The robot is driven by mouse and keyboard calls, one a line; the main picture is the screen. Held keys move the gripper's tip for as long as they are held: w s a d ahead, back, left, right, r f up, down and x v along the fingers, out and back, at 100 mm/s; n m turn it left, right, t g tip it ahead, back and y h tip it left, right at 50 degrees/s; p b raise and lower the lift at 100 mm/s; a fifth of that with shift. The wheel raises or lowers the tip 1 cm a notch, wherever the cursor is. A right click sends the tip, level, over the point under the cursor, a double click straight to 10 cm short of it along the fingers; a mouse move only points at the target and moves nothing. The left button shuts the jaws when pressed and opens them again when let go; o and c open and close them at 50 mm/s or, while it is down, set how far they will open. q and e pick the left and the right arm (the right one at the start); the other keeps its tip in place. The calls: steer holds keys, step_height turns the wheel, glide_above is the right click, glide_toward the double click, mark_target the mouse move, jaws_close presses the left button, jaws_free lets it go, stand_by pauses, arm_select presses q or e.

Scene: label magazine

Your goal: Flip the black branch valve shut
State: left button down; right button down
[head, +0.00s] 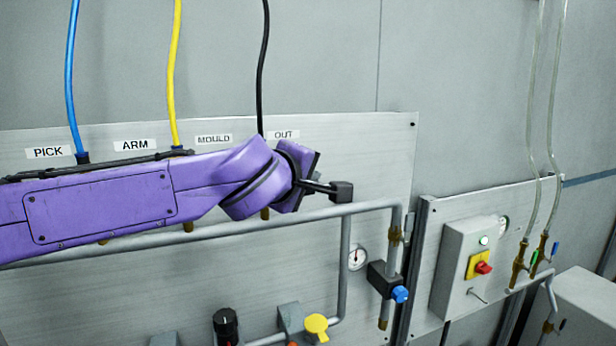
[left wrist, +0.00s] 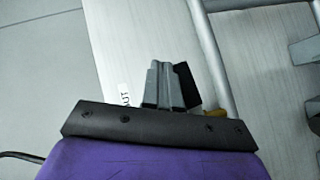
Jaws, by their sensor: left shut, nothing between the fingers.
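The black hose (head: 263,70) runs down the wall to the panel beside the OUT label (head: 283,134). The black branch valve's handle is hidden behind my left wrist in the head view. A brass piece (head: 265,213) shows just below the wrist, and a brass part shows in the left wrist view (left wrist: 215,114) right of the fingers. My left gripper (head: 341,191) is shut and empty, in front of the panel, right of and below the OUT label. Its fingers are together in the left wrist view (left wrist: 171,85). My right gripper is not in view.
A grey pipe (head: 290,217) crosses just below my gripper and turns down at the right. A gauge (head: 357,257), a blue knob (head: 400,294) and a yellow knob (head: 317,325) sit lower. A switch box (head: 470,262) stands further right. Blue (head: 70,70) and yellow hoses (head: 173,70) hang left.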

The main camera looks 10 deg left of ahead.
arm_select(q)
steer(key=s+d+r+b, duration=0.1)
steer(key=s+d+r, duration=0.1)
steer(key=s+r, duration=0.4)
step_height(320, 180, up, 5)
steer(key=shift+s+d+b, duration=0.2)
steer(key=shift+s+b, duration=0.15)
steer(key=shift+s, duration=0.05)
